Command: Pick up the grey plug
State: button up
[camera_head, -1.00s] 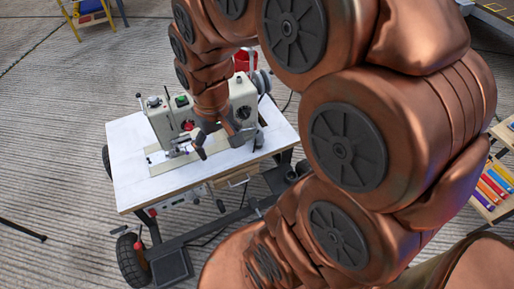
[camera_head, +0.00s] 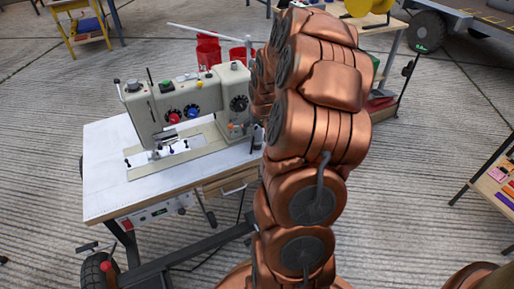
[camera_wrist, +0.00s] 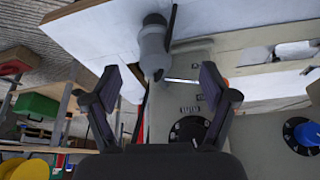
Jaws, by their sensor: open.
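In the wrist view, a grey, rounded, tapering piece that looks like the grey plug (camera_wrist: 153,45) is beyond my fingertips, a little left of the middle of the gap. It has a darker end at the top and a narrow tip pointing down. My gripper (camera_wrist: 160,82) is open, with its two dark fingers apart and nothing held between them. Whether the plug touches the white tabletop behind it I cannot tell.
A pale sewing machine (camera_head: 185,97) stands on a white-topped table (camera_head: 105,180); its black dial (camera_wrist: 188,130) and blue dial (camera_wrist: 305,133) are close to my right finger. Red containers (camera_head: 208,52) are behind it. Open concrete floor lies left of the table.

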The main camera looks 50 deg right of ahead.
aim_at(257, 137)
jog(key=shift+d+f, duration=0.6)
jog(key=shift+f, duration=0.15)
jog(key=shift+w+b+x, duration=0.15)
jog(key=shift+b+x, duration=0.5)
jog(key=shift+x, duration=1.2)
jog(key=shift+w+b+x, duration=0.15)
jog(key=shift+b+x, duration=0.5)
jog(key=shift+x, duration=1.2)
jog(key=shift+r, duration=0.2)
jog(key=c, duration=1.3)
